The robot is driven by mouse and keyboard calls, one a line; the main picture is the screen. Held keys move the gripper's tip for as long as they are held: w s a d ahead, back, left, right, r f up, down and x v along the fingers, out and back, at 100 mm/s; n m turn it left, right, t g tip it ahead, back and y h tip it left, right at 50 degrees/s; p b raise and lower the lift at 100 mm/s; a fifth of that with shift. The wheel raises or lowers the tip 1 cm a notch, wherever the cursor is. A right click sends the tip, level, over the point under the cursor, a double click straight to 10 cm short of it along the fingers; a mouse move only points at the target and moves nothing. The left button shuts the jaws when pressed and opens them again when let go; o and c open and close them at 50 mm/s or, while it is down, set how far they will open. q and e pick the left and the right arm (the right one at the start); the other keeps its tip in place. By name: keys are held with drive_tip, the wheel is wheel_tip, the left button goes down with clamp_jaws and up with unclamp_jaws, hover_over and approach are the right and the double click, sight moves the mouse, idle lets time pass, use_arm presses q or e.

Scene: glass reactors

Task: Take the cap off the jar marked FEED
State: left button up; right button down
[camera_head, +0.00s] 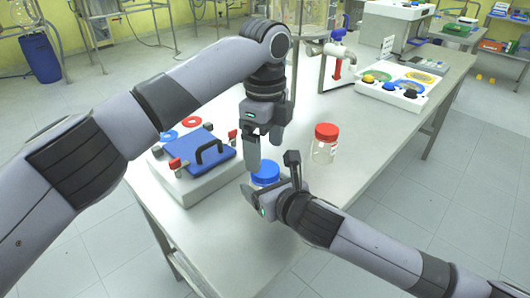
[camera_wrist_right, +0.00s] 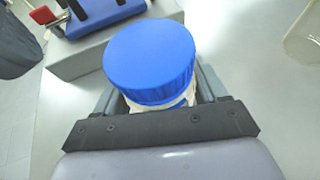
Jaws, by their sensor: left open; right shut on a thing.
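A jar with a blue cap (camera_head: 265,174) stands at the table's front part. In the right wrist view the ribbed blue cap (camera_wrist_right: 150,62) sits on the jar's neck (camera_wrist_right: 178,103). My right gripper (camera_head: 271,184) is shut on this jar below its cap, with a finger on either side. My left gripper (camera_head: 264,153) is open and points down just above the blue cap, not visibly touching it. A clear jar with a red cap (camera_head: 326,132) stands to the right. I cannot read a FEED mark on either jar.
Left of the jars is a pale block with a blue, black-handled lid (camera_head: 203,152) and red clamps. A white tray (camera_head: 413,98) with coloured knobs lies at the back right. A glass reactor stand rises behind. The table's front right is clear.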

unclamp_jaws()
drive_tip(key=shift+s+r, duration=0.1)
